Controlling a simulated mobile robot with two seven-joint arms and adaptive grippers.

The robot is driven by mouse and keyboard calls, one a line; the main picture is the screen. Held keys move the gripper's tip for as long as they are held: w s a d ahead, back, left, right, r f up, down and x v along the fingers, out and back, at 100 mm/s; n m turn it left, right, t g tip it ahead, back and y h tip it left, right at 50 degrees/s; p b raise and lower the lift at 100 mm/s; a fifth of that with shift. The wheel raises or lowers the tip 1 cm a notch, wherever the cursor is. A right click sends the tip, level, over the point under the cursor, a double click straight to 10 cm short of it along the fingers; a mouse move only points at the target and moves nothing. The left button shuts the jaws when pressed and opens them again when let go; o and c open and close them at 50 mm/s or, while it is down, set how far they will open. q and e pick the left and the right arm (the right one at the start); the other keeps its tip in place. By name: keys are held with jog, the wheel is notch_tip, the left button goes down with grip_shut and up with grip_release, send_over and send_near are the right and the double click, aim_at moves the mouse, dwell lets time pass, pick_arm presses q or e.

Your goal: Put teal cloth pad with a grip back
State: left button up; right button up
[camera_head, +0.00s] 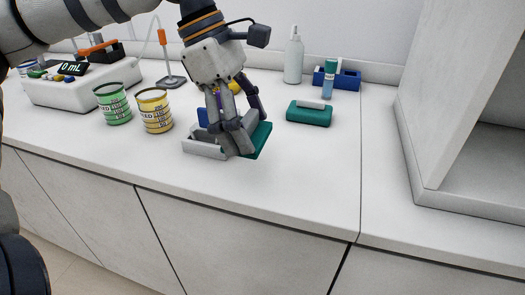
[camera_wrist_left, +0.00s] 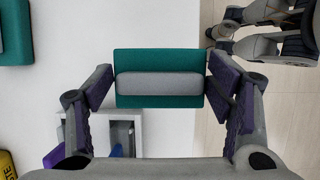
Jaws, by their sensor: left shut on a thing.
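My left gripper (camera_head: 238,140) is shut on a teal cloth pad with a grey grip (camera_head: 261,140), just above the counter. In the left wrist view the held pad (camera_wrist_left: 160,95) sits between the two fingers (camera_wrist_left: 160,87), its grey grip facing the camera. A second teal pad with a grey grip (camera_head: 309,114) lies on the counter to the right; its edge shows at the top left of the wrist view (camera_wrist_left: 14,35). A grey open-topped holder (camera_head: 204,149) stands beside and partly behind my left gripper. My right gripper (camera_wrist_left: 265,30) shows only partly, at the wrist view's top right.
A green can (camera_head: 113,104) and a yellow can (camera_head: 155,111) stand to the left, near a white device (camera_head: 85,88). A white bottle (camera_head: 293,58) and a blue rack (camera_head: 345,79) stand at the back. The front counter is clear.

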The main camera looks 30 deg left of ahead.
pick_arm(q)
send_over(267, 167)
jog(key=a, duration=0.1)
jog(key=f, duration=0.5)
jog(key=shift+s+a, duration=0.15)
jog(key=shift+s, duration=0.1)
jog(key=shift+w+f, duration=0.1)
jog(key=shift+f, duration=1.45)
jog(key=shift+f, duration=0.1)
jog(key=o, duration=1)
jog(key=v, duration=1.2)
